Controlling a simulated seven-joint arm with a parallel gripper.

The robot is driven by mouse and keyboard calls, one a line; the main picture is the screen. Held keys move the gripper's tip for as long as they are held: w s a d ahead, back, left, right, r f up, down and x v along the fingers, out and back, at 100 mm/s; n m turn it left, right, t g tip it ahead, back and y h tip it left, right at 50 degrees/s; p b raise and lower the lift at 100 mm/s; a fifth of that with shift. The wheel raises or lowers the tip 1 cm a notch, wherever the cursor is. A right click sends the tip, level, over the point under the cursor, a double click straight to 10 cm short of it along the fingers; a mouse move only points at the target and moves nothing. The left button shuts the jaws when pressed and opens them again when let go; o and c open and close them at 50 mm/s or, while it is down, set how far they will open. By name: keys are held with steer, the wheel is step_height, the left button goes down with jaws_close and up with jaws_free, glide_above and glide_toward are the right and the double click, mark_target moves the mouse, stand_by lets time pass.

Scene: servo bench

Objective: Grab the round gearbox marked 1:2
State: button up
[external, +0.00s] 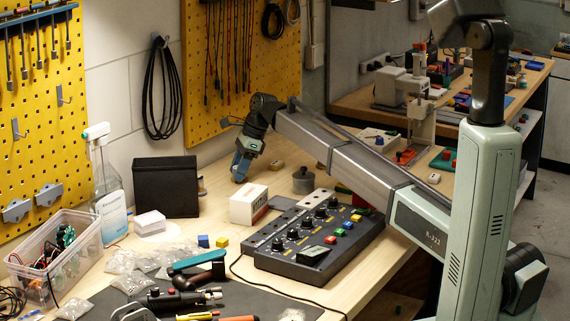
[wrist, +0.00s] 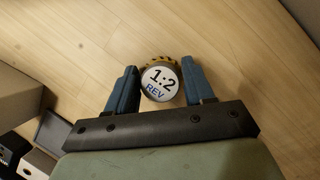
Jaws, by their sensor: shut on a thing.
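The round gearbox (wrist: 161,83) has a white top marked "1:2" with "REV" in blue below, and a yellow-and-black striped edge at its far side. It shows in the wrist view between the two blue fingers of my gripper (wrist: 160,77), which is shut on it. In the external view my gripper (external: 240,168) points down at the far part of the wooden bench, near the wall. The gearbox cannot be made out there; the fingers hide it.
A white box (external: 248,205) stands just in front of my gripper. A black control box (external: 315,262) is nearer. In the wrist view, bare wood (wrist: 75,45) lies beyond the gearbox.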

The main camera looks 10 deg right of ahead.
steer(key=shift+c, duration=1.1)
